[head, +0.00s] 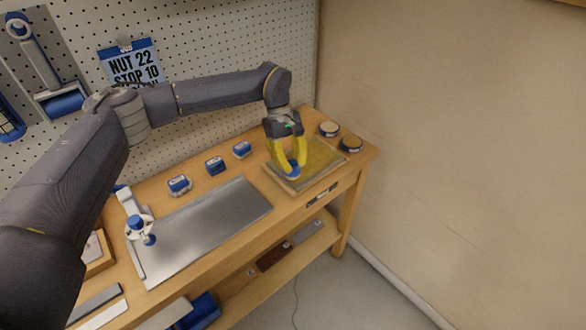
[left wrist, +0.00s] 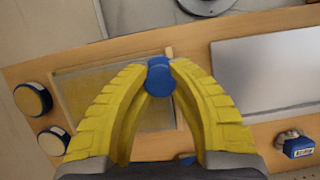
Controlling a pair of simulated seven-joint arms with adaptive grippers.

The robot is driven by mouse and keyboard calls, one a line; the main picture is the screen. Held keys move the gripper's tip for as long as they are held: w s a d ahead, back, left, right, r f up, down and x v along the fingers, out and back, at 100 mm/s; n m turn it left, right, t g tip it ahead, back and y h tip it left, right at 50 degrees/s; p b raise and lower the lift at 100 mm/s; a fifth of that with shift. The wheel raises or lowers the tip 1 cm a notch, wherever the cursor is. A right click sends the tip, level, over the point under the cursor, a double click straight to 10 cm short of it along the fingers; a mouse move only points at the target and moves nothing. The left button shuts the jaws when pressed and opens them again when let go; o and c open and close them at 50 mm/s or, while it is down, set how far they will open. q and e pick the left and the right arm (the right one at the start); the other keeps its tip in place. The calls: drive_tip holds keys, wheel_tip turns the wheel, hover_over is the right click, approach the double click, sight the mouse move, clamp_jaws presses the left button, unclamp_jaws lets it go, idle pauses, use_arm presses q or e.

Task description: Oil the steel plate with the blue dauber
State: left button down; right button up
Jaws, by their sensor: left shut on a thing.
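The blue dauber (head: 292,170) is between the yellow fingers of my left gripper (head: 290,168), over the shallow wooden tray (head: 328,178) at the right end of the bench. In the left wrist view my left gripper (left wrist: 159,78) is shut on the blue dauber (left wrist: 158,80); I cannot tell whether the dauber touches the tray's bottom. The grey steel plate (head: 215,225) lies flat on the bench left of the tray, and also shows in the left wrist view (left wrist: 265,72). My right gripper is not in view.
Several small blue-and-white blocks (head: 215,166) stand behind the plate. Two round tins (head: 352,143) stand behind the tray at the bench's right end. A white fixture with blue knobs (head: 136,223) stands at the plate's left edge. A pegboard (head: 215,45) rises behind.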

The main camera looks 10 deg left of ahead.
use_arm(q)
drive_tip(key=shift+r, duration=2.1)
drive_tip(key=shift+a, duration=0.1)
